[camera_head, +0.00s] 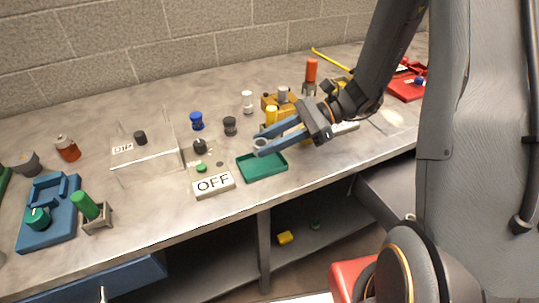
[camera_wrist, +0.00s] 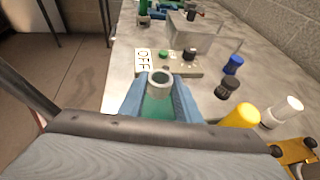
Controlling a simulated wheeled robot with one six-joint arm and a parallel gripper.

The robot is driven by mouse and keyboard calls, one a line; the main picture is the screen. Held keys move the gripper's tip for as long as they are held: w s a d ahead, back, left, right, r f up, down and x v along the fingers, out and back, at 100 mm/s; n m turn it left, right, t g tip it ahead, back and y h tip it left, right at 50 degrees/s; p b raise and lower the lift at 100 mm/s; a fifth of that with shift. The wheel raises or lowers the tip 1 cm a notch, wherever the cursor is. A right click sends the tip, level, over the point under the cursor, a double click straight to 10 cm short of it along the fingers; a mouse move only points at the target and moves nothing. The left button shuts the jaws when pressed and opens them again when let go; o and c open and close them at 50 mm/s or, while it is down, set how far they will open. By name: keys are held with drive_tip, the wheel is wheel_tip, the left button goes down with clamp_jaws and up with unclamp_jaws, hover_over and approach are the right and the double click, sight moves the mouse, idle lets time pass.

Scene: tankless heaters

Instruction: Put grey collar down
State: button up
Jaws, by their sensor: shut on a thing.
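My gripper (camera_head: 264,146) has blue fingers and is shut on the grey collar (camera_head: 260,142), a short ring with an open top. In the wrist view the collar (camera_wrist: 160,82) sits upright between the fingertips (camera_wrist: 160,90). The green tray (camera_head: 262,167) lies under and just in front of the collar on the bench; part of its green floor (camera_wrist: 158,108) shows between the fingers in the wrist view. The collar appears held above the tray; the exact height is hard to tell.
Left of the tray is a panel with an OFF label (camera_head: 213,184), a green button and a black knob. A black knob (camera_head: 230,126), a blue knob (camera_head: 196,121) and a white cylinder (camera_head: 247,101) stand behind. A clear box (camera_head: 150,160) is farther left. The bench's front edge is close to the tray.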

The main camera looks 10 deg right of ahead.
sight(269, 165)
drive_tip(key=shift+f+p, duration=0.4)
drive_tip(key=shift+f, duration=2.15)
drive_tip(key=shift+f, duration=0.1)
drive_tip(key=o, duration=0.9)
